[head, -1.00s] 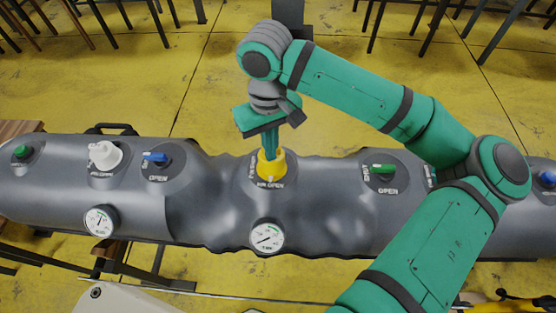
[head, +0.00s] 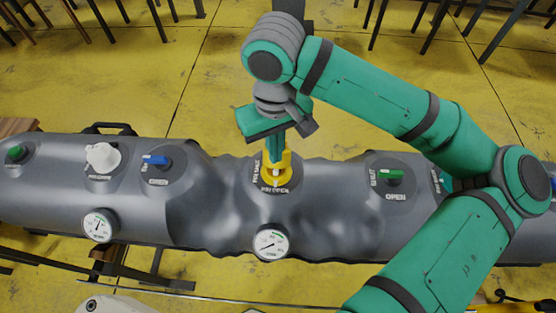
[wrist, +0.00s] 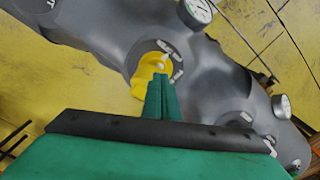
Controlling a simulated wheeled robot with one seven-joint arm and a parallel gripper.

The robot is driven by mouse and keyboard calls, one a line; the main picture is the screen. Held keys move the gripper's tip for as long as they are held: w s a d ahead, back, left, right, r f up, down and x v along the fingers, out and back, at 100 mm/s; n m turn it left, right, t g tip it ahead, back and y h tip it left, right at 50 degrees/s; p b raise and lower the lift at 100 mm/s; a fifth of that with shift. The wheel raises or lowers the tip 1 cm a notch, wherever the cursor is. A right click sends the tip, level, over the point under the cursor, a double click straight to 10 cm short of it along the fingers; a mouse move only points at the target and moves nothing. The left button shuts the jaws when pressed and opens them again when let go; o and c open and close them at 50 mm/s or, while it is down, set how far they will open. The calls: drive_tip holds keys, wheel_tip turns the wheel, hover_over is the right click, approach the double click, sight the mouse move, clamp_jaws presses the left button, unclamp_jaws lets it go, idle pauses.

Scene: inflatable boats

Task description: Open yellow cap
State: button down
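The yellow cap (head: 280,172) sits on a round dark patch on the grey inflatable tube, at the middle of the head view. Its lid part stands up and a yellow ring with a pale centre shows in front. It also shows in the wrist view (wrist: 148,72), just beyond and left of the fingertips. My gripper (head: 275,158) points down at the cap from behind. Its fingers are close together, with their tips against or right beside the raised yellow part. I cannot tell whether any of it is pinched between them.
The grey tube (head: 225,215) spans the view and looks wrinkled around the cap. It carries a white cap (head: 103,157), a blue valve handle (head: 155,160), a green valve handle (head: 390,176) and pressure gauges (head: 271,244). Dark furniture legs stand behind on the yellow floor.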

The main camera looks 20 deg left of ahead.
drive_tip(key=shift+s+d+r, duration=0.25)
drive_tip(key=shift+s+r, duration=0.25)
drive_tip(key=shift+s, duration=0.15)
drive_tip(key=shift+s+d+r, duration=0.2)
drive_tip(key=shift+s+r, duration=0.3)
drive_tip(key=shift+s, duration=0.1)
